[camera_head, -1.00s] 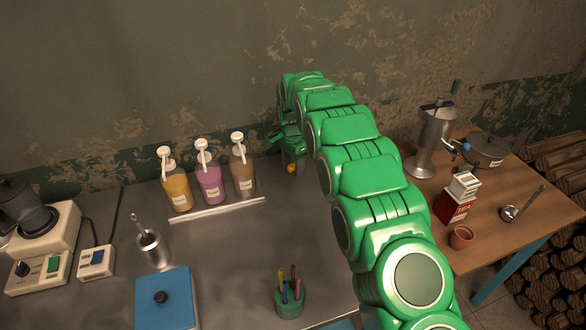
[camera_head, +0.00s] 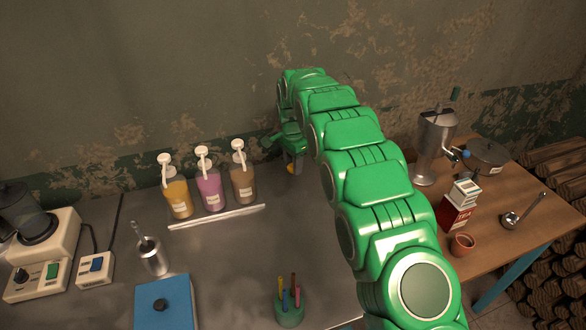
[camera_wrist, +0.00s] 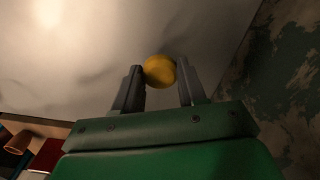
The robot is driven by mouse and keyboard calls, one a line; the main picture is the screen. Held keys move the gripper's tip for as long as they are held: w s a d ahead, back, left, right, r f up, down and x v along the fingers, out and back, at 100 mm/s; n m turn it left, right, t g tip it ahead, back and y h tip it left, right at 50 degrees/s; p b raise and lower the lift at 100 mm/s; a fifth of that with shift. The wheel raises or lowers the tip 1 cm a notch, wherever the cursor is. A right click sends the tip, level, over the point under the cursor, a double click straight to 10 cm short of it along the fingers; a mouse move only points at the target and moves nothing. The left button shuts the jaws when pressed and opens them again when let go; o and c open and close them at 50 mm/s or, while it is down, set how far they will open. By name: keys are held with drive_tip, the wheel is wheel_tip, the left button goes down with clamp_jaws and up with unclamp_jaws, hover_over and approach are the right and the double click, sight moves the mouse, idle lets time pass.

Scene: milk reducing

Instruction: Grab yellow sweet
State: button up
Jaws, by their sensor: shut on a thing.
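The yellow sweet (camera_wrist: 160,71) is a round ball between the two dark fingers of my gripper (camera_wrist: 159,73) in the wrist view. The fingers are shut on it. In the head view, my green gripper (camera_head: 292,160) points down at the back of the grey worktop, right of the pump bottles. A small bit of the yellow sweet (camera_head: 291,169) shows at its fingertips. Whether the sweet touches the worktop I cannot tell.
Yellow (camera_head: 178,198), purple (camera_head: 211,190) and brown (camera_head: 243,184) pump bottles stand left of my gripper. A pen cup (camera_head: 289,306) and a blue box (camera_head: 166,304) are in front. A wooden table (camera_head: 500,228) with a red carton (camera_head: 453,212) is at right.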

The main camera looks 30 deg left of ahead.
drive_tip(key=shift+s+d+r, duration=0.35)
drive_tip(key=shift+s+r, duration=0.15)
drive_tip(key=shift+r, duration=0.25)
drive_tip(key=s+d+r, duration=0.7)
drive_tip(key=s+r, duration=0.1)
drive_tip(key=s, duration=0.2)
drive_tip(key=shift+d, duration=0.35)
